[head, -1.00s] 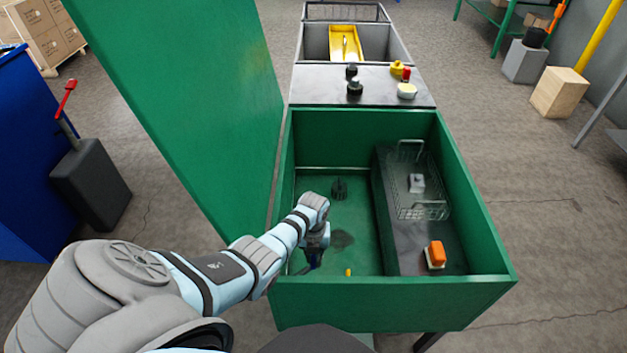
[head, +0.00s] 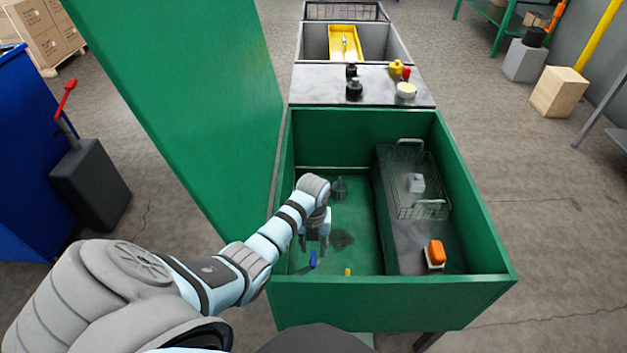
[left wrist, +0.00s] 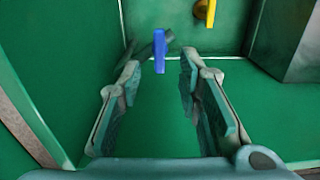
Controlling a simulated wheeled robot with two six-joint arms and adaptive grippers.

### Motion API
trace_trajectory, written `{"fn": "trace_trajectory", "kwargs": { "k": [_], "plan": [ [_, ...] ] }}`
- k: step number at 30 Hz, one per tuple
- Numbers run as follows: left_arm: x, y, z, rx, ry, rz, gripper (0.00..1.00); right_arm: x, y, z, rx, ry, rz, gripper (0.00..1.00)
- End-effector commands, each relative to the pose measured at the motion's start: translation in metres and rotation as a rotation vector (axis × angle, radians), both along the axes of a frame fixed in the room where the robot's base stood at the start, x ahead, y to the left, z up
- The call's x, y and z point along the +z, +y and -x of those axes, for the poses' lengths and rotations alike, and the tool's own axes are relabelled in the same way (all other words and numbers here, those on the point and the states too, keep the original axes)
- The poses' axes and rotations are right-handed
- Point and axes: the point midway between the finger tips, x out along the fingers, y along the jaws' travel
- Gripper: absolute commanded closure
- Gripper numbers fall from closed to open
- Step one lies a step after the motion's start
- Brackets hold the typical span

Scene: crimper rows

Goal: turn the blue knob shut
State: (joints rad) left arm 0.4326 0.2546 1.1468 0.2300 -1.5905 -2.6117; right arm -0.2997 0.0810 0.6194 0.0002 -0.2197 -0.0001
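The blue knob (head: 313,259) is a small blue lever handle low inside the green box, near its front wall. In the left wrist view the blue knob (left wrist: 159,50) points up and down, with a grey pipe beside it. My left gripper (head: 316,244) is inside the box, just above and behind the knob. In the left wrist view my left gripper (left wrist: 159,70) has its fingers spread. The knob shows between the fingertips with a gap on each side, and no contact is visible. My right gripper is not in view.
A yellow knob (head: 347,272) sits right of the blue one. A dark raised ledge on the right carries a wire basket (head: 422,205) and an orange switch (head: 435,254). The green box walls (head: 393,294) surround my gripper. A tall green panel (head: 190,110) stands left.

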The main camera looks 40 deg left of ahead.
Motion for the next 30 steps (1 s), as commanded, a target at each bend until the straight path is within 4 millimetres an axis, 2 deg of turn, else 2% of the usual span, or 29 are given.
{"fn": "trace_trajectory", "kwargs": {
  "k": [3, 8, 25, 28, 30],
  "plan": [
    [0.032, 0.0, -0.001, 0.0, -0.003, -0.001, 0.68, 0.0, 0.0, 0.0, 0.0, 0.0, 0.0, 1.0],
    [0.058, 0.0, 0.0, 0.001, -0.001, 0.0, 0.68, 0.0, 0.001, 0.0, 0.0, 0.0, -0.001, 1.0],
    [0.063, 0.0, 0.0, 0.001, 0.001, 0.001, 0.68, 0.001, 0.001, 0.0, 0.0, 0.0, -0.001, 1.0],
    [0.073, 0.0, 0.0, 0.0, 0.001, 0.001, 0.68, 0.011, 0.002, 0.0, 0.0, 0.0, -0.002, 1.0],
    [0.089, 0.0, 0.0, 0.001, 0.001, 0.001, 0.68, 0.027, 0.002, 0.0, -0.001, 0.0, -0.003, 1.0]
  ]
}}
